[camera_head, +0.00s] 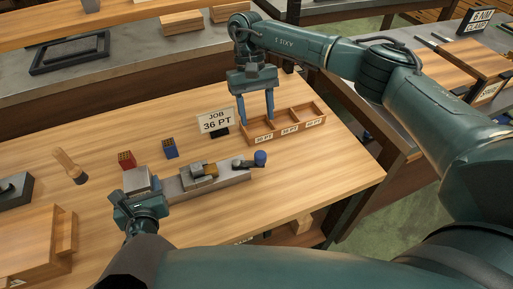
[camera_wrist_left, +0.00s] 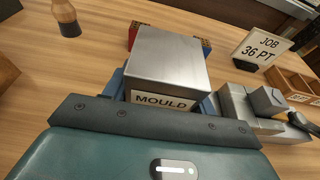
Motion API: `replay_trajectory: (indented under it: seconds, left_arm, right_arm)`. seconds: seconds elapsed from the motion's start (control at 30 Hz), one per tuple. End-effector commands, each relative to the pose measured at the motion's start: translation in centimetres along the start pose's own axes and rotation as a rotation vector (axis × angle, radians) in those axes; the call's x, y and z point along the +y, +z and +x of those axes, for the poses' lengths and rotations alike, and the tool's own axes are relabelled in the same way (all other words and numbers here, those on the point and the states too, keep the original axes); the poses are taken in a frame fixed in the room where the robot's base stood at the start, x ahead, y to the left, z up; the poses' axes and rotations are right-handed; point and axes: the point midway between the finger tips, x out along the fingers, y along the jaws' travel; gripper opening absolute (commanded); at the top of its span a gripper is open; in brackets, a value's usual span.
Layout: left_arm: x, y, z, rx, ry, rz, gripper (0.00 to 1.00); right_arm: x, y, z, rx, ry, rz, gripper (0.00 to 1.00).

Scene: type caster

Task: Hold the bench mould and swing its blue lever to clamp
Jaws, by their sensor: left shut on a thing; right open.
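The bench mould (camera_head: 215,181) lies on the wooden table as a long grey metal body with a brass-coloured part on top. At its left end is a grey block (camera_head: 138,179), labelled MOULD in the left wrist view (camera_wrist_left: 168,65). My left gripper (camera_head: 142,194) is shut on this block, its blue fingers at the block's sides. The lever's blue knob (camera_head: 260,158) is at the mould's right end, on a dark arm. My right gripper (camera_head: 257,118) is open and empty, pointing down, behind the knob and apart from it, by the compartment tray.
A wooden compartment tray (camera_head: 288,130) with 36 PT-style labels stands behind the mould. The JOB 36 PT sign (camera_head: 216,121), a red block (camera_head: 126,160) and a blue block (camera_head: 170,148) stand nearby. A wooden-handled tool (camera_head: 70,165) and wooden case (camera_head: 35,243) are left. The table's front right is clear.

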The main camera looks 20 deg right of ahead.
Motion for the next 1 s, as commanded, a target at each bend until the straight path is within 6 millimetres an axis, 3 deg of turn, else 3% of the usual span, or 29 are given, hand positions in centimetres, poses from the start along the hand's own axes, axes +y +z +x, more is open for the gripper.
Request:
replay_trajectory:
  seconds: [0.13, 0.17, 0.43, 0.77, 1.0]
  left_arm:
    - [0.4, -0.8, 0.0, 0.015, 0.01, 0.004, 0.33]
    - [0.4, -0.8, 0.0, 0.015, 0.01, 0.004, 0.59]
    - [0.2, -0.4, 0.0, 0.007, 0.005, 0.002, 0.81]
    - [0.1, -0.3, -0.5, 0.004, 0.002, 0.002, 0.82]
    - [0.1, -0.3, -4.7, 0.006, 0.0, 0.0, 0.82]
  right_arm:
    - [0.0, 0.0, 0.1, 0.0, 0.0, 0.0, 0.52]
    - [0.0, 0.0, 0.1, 0.0, 0.0, 0.0, 0.52]
    - [0.0, 0.0, 0.1, 0.0, 0.0, 0.0, 0.52]
    - [0.0, 0.0, 0.0, 0.0, 0.0, 0.0, 0.52]
    - [0.0, 0.0, 0.0, 0.0, 0.0, 0.0, 0.52]
